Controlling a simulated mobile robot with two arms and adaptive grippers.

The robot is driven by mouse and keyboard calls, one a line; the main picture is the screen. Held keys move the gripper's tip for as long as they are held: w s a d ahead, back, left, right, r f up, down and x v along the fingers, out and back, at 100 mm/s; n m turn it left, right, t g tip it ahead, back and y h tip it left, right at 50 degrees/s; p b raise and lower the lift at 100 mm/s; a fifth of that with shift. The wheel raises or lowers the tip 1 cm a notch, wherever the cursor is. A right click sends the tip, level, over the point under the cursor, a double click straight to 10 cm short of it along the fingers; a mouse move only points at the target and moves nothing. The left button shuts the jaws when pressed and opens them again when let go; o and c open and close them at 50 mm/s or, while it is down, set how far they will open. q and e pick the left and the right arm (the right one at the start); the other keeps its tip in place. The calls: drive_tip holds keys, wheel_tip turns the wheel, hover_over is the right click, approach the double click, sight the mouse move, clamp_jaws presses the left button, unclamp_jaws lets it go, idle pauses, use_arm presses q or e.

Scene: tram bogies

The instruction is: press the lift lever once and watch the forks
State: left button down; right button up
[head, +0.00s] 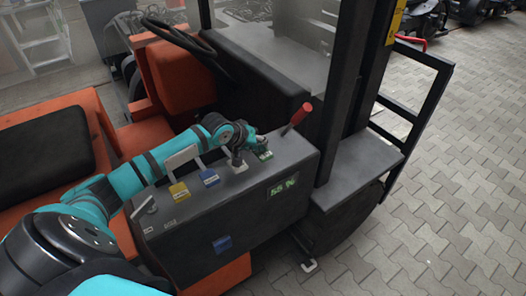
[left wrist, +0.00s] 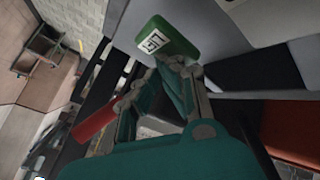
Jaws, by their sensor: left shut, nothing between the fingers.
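The dark control panel (head: 235,205) of the orange forklift carries a row of levers with coloured plates. A yellow plate (head: 179,192), a blue plate (head: 209,178) and a green plate (head: 265,155) show; their marks are too small to read in the head view. My left gripper (head: 262,147) is at the green plate, shut and empty. In the left wrist view its fingertips (left wrist: 172,66) come together just beside the green plate (left wrist: 168,40), which bears a white symbol. I cannot tell whether they touch it. The forks cannot be made out. My right gripper is not in view.
A red-handled lever (head: 298,115) stands up right of the gripper. A display on the panel front (head: 283,186) reads 55 %. The steering wheel (head: 180,36) and dark mast posts (head: 345,95) stand behind. Paved floor (head: 450,200) lies clear at the right.

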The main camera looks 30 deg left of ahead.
use_arm(q)
drive_tip(key=shift+f, duration=1.1)
idle(0.7)
drive_tip(key=shift+r, duration=0.1)
drive_tip(key=shift+r+p, duration=1.85)
drive_tip(key=shift+p, duration=0.15)
wheel_tip(320, 180, up, 3)
drive_tip(key=p, duration=0.2)
drive_tip(key=shift+f+p, duration=0.2)
drive_tip(key=shift+p, duration=0.2)
drive_tip(key=shift+r, duration=1.2)
